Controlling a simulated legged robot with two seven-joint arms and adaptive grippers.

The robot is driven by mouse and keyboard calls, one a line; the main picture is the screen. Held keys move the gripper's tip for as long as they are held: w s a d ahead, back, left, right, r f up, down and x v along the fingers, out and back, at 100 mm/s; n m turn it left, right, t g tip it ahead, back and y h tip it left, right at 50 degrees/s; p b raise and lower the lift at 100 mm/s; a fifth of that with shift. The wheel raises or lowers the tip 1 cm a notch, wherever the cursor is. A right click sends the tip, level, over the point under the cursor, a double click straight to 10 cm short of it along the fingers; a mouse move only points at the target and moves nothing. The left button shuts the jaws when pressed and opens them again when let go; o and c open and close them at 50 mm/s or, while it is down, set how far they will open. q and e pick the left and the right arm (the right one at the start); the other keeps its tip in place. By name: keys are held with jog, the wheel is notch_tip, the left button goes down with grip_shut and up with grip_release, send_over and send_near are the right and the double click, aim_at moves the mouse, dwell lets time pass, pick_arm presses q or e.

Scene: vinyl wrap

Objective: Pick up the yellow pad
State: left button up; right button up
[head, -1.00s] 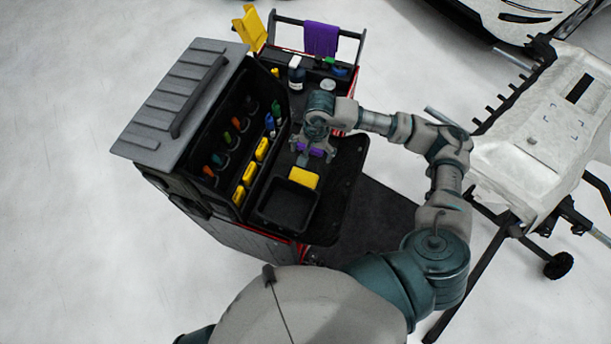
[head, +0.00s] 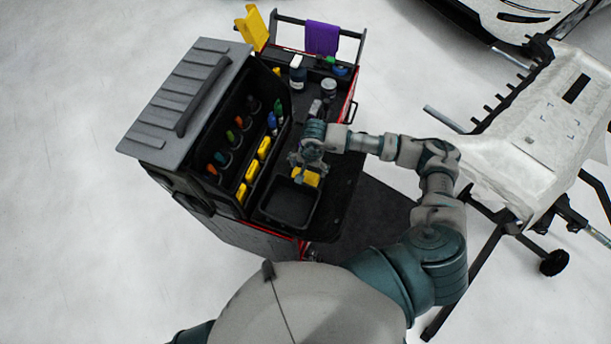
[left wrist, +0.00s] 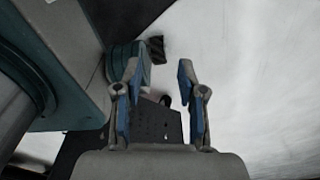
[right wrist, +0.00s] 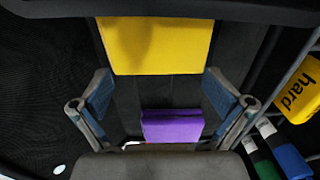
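The yellow pad (head: 306,177) lies on the black cart top beside the rear edge of the open black bin. It also shows in the right wrist view (right wrist: 156,45), ahead of my right fingertips. My right gripper (head: 304,164) is over the near part of the cart and partly hides the pad in the head view. In the right wrist view its fingers (right wrist: 162,97) are spread apart. A purple pad (right wrist: 172,126) lies between and below them, not gripped. My left gripper (left wrist: 157,75) is open and empty, away from the cart; it is not seen in the head view.
A black bin (head: 291,228) stands in front of the pad. A tool case with a grey lid (head: 188,98) stands to the left, with several yellow pieces (head: 252,172) along its edge. Bottles (head: 297,72) and a purple cloth (head: 321,38) are at the back.

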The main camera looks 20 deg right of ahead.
jog(key=shift+s+a+f, duration=0.1)
jog(key=shift+a, duration=0.1)
jog(key=c, duration=0.4)
jog(key=shift+c, duration=0.3)
jog(key=shift+d, duration=0.25)
jog(key=shift+c, duration=0.6)
notch_tip(320, 180, up, 3)
grip_shut()
pick_arm(q)
jog(key=shift+a+f+b, duration=0.5)
jog(key=shift+f, duration=0.05)
pick_arm(e)
notch_tip(320, 180, up, 7)
